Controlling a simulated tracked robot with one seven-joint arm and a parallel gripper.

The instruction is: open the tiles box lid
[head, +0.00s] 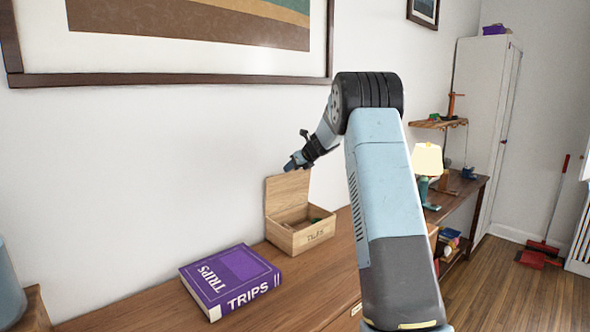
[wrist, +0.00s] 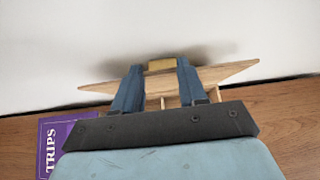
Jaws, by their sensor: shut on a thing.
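My gripper (head: 289,166) is at the top edge of the lid. In the wrist view my gripper (wrist: 161,66) has its two blue fingers on either side of a small light wooden piece at the edge of the lid (wrist: 222,73), shut on it. Most of the box is hidden there behind my gripper.
A purple book marked TRIPS (head: 230,280) lies left of the box; its corner shows in the wrist view (wrist: 52,145). The wall is close behind the lid. A lamp (head: 427,162) stands farther right. The wooden top (head: 325,275) is bare in front of the box.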

